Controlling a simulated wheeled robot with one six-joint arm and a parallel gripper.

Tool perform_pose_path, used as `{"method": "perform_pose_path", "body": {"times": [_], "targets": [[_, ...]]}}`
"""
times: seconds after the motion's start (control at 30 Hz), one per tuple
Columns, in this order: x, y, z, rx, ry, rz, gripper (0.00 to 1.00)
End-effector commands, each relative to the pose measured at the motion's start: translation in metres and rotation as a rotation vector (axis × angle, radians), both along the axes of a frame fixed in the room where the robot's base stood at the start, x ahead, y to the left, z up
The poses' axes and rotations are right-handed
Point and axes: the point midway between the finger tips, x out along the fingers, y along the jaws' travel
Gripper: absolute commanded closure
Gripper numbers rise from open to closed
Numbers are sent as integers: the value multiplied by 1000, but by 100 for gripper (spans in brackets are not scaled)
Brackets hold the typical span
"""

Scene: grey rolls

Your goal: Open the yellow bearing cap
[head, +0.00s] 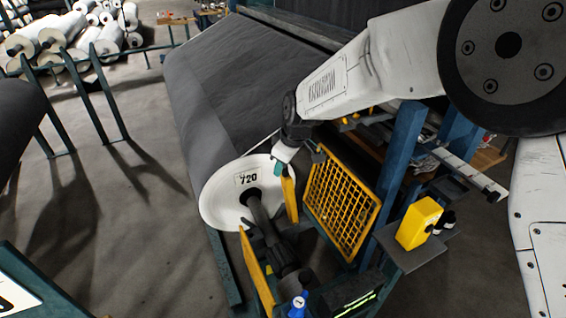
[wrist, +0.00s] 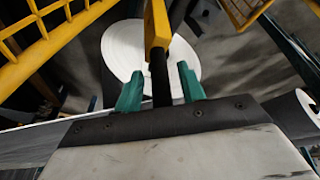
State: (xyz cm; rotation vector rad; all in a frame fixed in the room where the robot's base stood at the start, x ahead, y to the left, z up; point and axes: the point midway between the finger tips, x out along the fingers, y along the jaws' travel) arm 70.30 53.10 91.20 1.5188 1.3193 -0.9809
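A narrow upright yellow piece (head: 289,199), which appears to be the bearing cap, stands beside the near end of the large grey roll (head: 235,90). In the wrist view the yellow piece (wrist: 157,28) is straight ahead of the fingers, with a dark shaft (wrist: 160,80) below it. My gripper (head: 279,168) is just above the yellow piece in the head view. Its teal fingers are spread in the wrist view (wrist: 159,72), and nothing is held between them. I cannot tell whether the fingertips touch the yellow piece.
A yellow mesh guard (head: 342,200) stands right of the roll end. A yellow box (head: 419,222) sits on a bracket further right. A second yellow plate (head: 257,272) and dark shaft parts (head: 270,235) lie nearer. Open floor (head: 140,240) is at left.

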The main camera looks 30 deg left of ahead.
Motion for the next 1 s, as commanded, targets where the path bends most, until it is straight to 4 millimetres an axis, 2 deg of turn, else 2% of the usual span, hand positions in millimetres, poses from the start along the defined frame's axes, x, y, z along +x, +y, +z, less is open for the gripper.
{"method": "perform_pose_path", "body": {"times": [0.47,0.83,0.97,1.0], "targets": [[-8,-20,65,2,-1,0,60],[-9,-23,72,0,0,1,60],[-6,-30,78,1,1,-14,97],[-4,-38,84,1,2,-30,100]]}}
